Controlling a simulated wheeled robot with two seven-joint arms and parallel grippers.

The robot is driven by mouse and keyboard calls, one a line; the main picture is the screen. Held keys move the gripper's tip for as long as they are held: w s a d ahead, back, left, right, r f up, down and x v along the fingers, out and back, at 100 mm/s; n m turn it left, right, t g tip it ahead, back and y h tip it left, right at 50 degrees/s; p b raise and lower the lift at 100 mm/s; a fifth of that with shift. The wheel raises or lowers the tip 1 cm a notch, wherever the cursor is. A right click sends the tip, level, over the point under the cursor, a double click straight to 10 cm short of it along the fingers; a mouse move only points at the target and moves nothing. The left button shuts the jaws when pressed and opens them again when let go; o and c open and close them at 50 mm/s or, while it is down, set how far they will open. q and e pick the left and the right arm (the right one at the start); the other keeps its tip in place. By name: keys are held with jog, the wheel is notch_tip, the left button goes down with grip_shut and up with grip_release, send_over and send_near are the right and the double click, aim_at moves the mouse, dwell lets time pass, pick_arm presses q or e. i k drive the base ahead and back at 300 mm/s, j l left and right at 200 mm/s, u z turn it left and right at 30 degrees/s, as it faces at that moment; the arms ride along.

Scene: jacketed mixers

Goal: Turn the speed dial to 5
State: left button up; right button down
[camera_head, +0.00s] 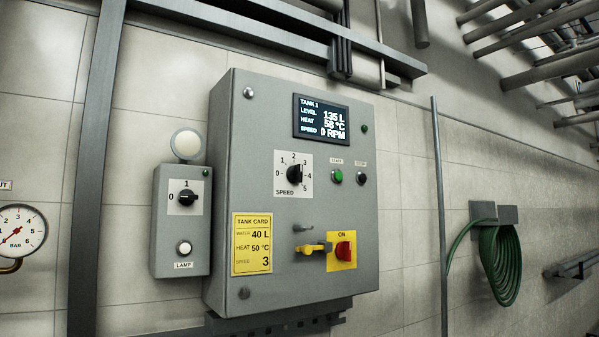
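The speed dial (294,174) is a black round knob on a white square plate marked 0 to 5 and labelled SPEED. It sits on the front of a grey control box (215,200), left of the green start button (337,176). The 0 is at the knob's left and the 5 at its lower right. The knob's pointer is too small to read surely. The display (321,119) above it reads level 135 L, heat 50 °C, speed 0 RPM. Neither of my grippers is in view.
A yellow tank card (252,243) reads speed 3. A black stop button (361,178), a red ON switch (343,250) and a yellow handle (313,248) are near the dial. A lamp switch box (181,240) stands left. The space before the dial is clear.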

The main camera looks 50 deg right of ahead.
aim_at(295, 173)
jog(key=l+u, duration=0.15)
jog(key=l, duration=3.15)
